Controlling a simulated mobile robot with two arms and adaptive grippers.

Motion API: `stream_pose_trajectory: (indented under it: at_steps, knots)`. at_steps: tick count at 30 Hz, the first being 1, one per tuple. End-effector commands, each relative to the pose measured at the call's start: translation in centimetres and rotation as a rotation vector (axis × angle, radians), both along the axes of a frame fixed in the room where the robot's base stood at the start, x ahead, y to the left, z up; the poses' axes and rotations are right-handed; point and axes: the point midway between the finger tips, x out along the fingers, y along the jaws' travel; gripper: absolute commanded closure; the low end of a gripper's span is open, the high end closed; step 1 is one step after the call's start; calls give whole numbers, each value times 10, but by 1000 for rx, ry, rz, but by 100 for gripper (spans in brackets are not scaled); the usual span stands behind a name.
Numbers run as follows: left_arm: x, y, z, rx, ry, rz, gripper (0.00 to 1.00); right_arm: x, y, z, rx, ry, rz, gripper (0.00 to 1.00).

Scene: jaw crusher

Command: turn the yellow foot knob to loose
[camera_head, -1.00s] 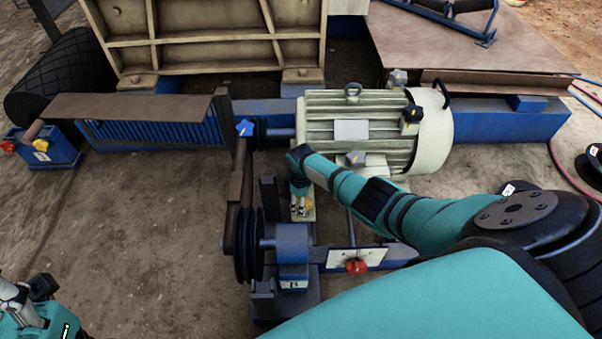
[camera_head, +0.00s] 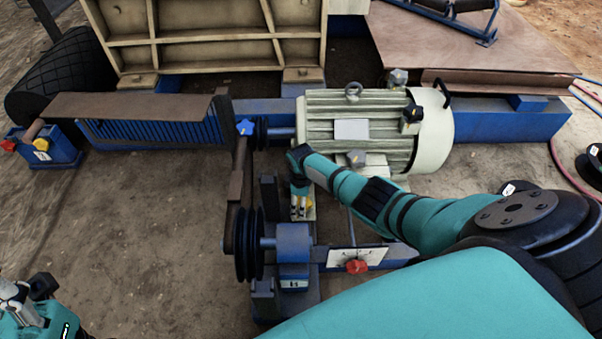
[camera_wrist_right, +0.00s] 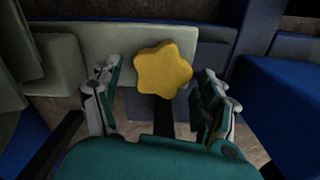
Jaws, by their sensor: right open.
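The yellow foot knob (camera_wrist_right: 163,70) is star-shaped and shows plainly in the right wrist view, in front of a pale plate. My right gripper (camera_wrist_right: 158,84) is open, with one finger on each side of the knob and visible gaps between. Whether the knob lies fully within finger depth I cannot tell. In the head view my right gripper (camera_head: 300,205) points down beside the motor (camera_head: 335,105), and a bit of yellow shows at its fingertips. My left gripper (camera_head: 25,305) is at the lower left edge, away from the machine; its jaws are not clear.
A belt pulley (camera_head: 246,245) and blue bearing block (camera_head: 293,243) stand close in front of my right gripper. A red knob (camera_head: 357,267) sits on a white plate to the right. Grey knobs (camera_head: 355,158) and a black knob (camera_head: 412,113) are around the motor. Open ground lies at left.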

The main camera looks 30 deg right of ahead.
Motion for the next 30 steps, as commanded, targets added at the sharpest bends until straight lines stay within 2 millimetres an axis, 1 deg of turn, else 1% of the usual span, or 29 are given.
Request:
stream_pose_trajectory:
  at_steps: [5,8,11,14,21,24,27,30]
  knots:
    - [0,1,1,-1,-1,1,60,1,-1,2,-1,-2,0,24]
    - [0,0,0,-1,0,1,60,1,-1,7,-1,-2,-1,24]
    - [0,0,0,-1,0,0,60,2,-1,18,0,-4,0,24]
    - [0,0,0,-1,0,0,60,1,-2,33,-1,-4,1,24]
    - [0,0,0,0,0,0,60,1,-1,82,-1,-5,1,24]
    - [0,0,0,0,0,0,60,1,-1,99,-1,-4,1,24]
    - [0,0,0,0,0,0,60,1,-1,111,-1,-2,-1,24]
    - [0,0,0,0,0,0,60,0,0,117,-1,-1,0,24]
